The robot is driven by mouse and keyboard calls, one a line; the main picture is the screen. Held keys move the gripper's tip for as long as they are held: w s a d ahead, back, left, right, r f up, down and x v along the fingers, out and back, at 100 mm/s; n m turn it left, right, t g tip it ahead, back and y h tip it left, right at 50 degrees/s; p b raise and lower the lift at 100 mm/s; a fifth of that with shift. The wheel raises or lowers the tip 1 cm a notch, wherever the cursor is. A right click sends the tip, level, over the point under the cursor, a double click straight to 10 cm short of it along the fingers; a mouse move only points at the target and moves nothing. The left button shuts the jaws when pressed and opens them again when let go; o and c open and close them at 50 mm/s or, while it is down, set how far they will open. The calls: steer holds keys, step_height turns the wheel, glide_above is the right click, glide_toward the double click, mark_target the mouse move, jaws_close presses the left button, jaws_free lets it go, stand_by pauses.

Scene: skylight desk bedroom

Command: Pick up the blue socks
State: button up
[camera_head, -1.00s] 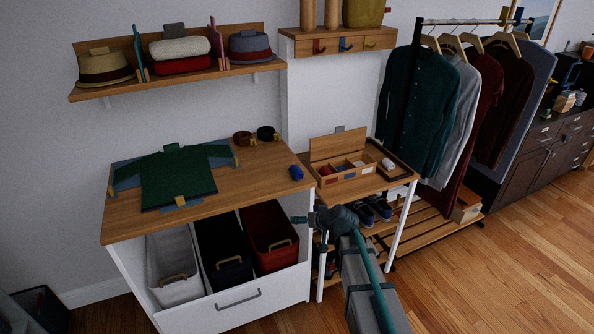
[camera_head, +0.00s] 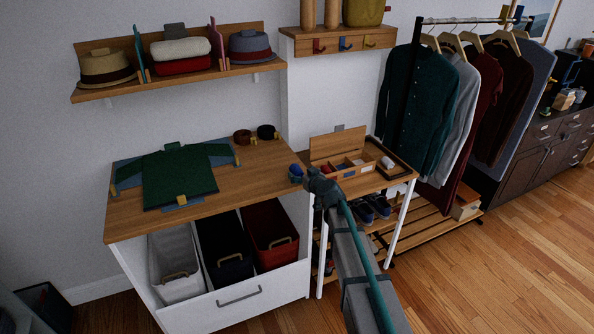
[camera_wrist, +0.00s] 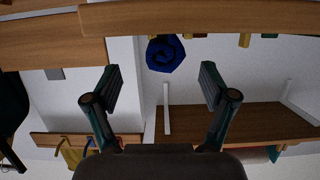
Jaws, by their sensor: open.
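The rolled blue socks (camera_head: 296,169) sit at the right front corner of the wooden dresser top (camera_head: 262,181). In the wrist view the blue socks (camera_wrist: 166,53) show as a round roll with a spiral end, ahead of and between the finger lines. My gripper (camera_head: 299,178) is right at the socks in the head view and partly overlaps them. In the wrist view my gripper (camera_wrist: 161,85) is open, with one finger on each side and nothing between the tips. Whether a finger touches the socks cannot be told.
A green sweater (camera_head: 178,177) lies folded out on the dresser top, with rolled belts (camera_head: 266,132) behind. A divided wooden box (camera_head: 346,168) stands on the side table to the right. Open bins (camera_head: 270,240) sit below. The middle of the dresser top is clear.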

mark_target(297, 170)
steer(key=p+x, duration=0.2)
steer(key=x, duration=0.2)
steer(key=shift+w, duration=0.15)
steer(key=shift+w+a+f+p, duration=0.2)
steer(key=shift+w+f+p, duration=0.05)
steer(key=shift+w+p, duration=0.05)
steer(key=c, duration=0.9)
